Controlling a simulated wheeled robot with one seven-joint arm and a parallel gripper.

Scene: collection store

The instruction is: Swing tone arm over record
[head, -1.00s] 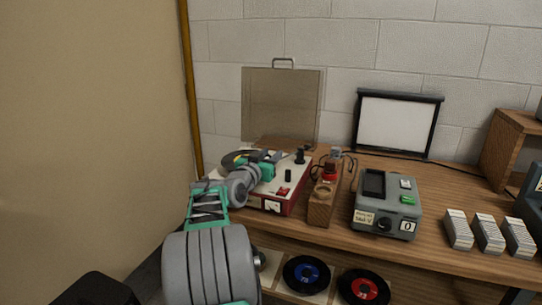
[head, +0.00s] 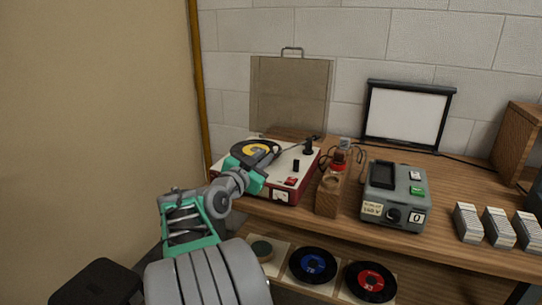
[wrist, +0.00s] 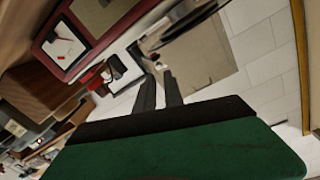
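The red and white record player (head: 295,164) stands on the wooden bench with its lid (head: 290,95) raised behind. A dark record with a yellow label (head: 262,147) lies on its platter. A thin dark bar, apparently the tone arm (head: 294,148), slants beside the record near a black post; its exact resting place is hard to tell. My gripper (head: 262,164) is at the player's front left, over or beside the record's front edge. Contact with the tone arm cannot be seen.
A wooden block with a red-topped item (head: 329,190) stands right of the player. A grey device (head: 394,196), a small screen (head: 408,117) and white card stacks (head: 468,222) are further right. Records (head: 313,265) lie on the shelf below. A tan panel (head: 95,120) fills the left.

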